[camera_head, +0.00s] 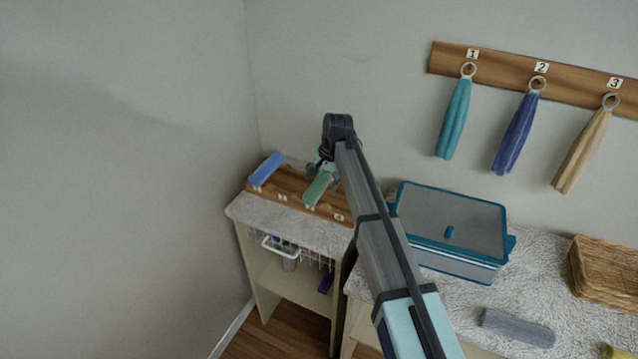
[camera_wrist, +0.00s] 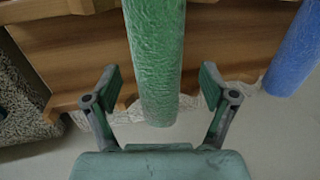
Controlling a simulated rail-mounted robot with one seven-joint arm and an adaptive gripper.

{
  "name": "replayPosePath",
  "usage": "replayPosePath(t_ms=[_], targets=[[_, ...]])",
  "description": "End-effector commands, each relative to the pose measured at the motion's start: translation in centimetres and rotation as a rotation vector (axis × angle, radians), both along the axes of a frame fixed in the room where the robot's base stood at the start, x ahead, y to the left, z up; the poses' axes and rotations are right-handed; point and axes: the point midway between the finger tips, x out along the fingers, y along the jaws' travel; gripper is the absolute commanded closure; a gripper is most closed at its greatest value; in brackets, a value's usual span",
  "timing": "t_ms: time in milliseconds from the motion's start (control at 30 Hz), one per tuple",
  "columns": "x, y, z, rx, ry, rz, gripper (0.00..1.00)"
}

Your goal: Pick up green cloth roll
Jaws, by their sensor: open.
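The green cloth roll (camera_head: 319,188) lies on the wooden rack (camera_head: 287,204) on the small left cabinet. In the wrist view the green roll (camera_wrist: 157,60) runs down from the top edge and ends between my fingers. My gripper (camera_wrist: 160,88) is open, with one finger on each side of the roll and a visible gap on both sides. In the head view my gripper (camera_head: 322,165) is at the roll's far end, partly hidden by my arm. I cannot tell the exact depth between fingers and roll.
A blue cloth roll (camera_head: 266,169) lies on the same rack to the left; it also shows in the wrist view (camera_wrist: 297,50). A teal-rimmed box (camera_head: 450,205) stands to the right. Towels hang from a wall rail (camera_head: 500,71). A grey roll (camera_head: 517,327) and wicker basket (camera_head: 605,270) are farther right.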

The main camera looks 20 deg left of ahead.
Motion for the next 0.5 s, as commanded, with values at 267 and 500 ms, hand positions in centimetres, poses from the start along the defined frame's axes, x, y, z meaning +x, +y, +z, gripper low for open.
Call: replayPosePath(t_ms=[267, 500], targets=[[-0.01, 0.03, -0.15, 0.000, 0.000, 0.000, 0.37], [-0.01, 0.03, -0.15, 0.000, 0.000, 0.000, 0.81]])
